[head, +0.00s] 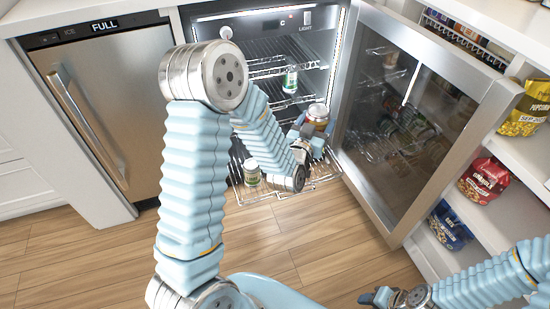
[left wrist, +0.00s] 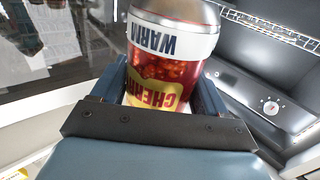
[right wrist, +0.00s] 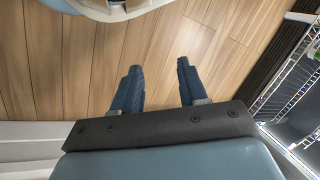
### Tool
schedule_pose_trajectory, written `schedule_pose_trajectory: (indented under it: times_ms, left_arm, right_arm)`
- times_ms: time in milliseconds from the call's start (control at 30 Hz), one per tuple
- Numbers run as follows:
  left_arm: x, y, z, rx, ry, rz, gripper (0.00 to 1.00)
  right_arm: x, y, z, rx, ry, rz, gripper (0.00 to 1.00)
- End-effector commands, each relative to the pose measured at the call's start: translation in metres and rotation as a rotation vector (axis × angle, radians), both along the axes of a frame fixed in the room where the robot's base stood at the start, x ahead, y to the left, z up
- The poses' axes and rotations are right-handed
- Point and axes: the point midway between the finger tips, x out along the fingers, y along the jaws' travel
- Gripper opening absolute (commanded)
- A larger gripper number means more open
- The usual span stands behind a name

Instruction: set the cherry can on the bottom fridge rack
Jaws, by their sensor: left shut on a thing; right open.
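The cherry can (head: 318,113) is in my left gripper (head: 310,132), at the fridge opening. In the left wrist view the can (left wrist: 165,75) has a red label with "CHERRY" and a white "WARM" band, both reading upside down, between the two fingers (left wrist: 160,95). The bottom fridge rack (head: 290,193) is a wire shelf that sticks out at the front, below and around my left forearm. My arm hides part of it, so I cannot tell the gap between can and rack. My right gripper (right wrist: 160,85) is open and empty above the wood floor; it also shows low in the head view (head: 372,297).
A white-and-green can (head: 251,174) stands on the bottom rack at left. Another can (head: 290,79) stands on a higher rack (head: 265,57). The glass fridge door (head: 410,110) is open to the right. Snack bags (head: 485,180) fill shelves beyond it.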

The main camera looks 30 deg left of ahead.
Motion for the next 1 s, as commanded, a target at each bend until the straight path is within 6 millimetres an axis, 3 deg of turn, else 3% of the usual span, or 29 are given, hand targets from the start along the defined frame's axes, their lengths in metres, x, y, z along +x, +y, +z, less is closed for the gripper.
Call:
schedule_pose_trajectory:
  times_ms: [33,200,300,433,633,1000]
  left_arm:
    - [-0.007,0.008,-0.043,-0.004,0.005,0.030,0.27]
    - [-0.035,0.038,-0.120,-0.009,0.005,0.155,0.27]
    - [-0.051,0.053,-0.153,-0.003,0.004,0.218,0.27]
    - [-0.067,0.066,-0.181,0.008,0.004,0.278,0.27]
    - [-0.071,0.078,-0.195,0.016,0.001,0.316,0.27]
    - [0.002,0.131,-0.240,0.018,0.002,0.317,0.27]
  right_arm:
    - [0.001,-0.002,-0.036,-0.003,0.000,-0.005,0.43]
    - [0.003,-0.008,-0.094,-0.009,-0.002,-0.016,0.43]
    - [0.004,-0.011,-0.120,-0.012,-0.003,-0.022,0.43]
    - [0.005,-0.013,-0.141,-0.016,-0.003,-0.027,0.43]
    - [0.005,-0.015,-0.150,-0.017,-0.003,-0.030,0.43]
    - [0.006,-0.015,-0.157,-0.018,-0.004,-0.032,0.43]
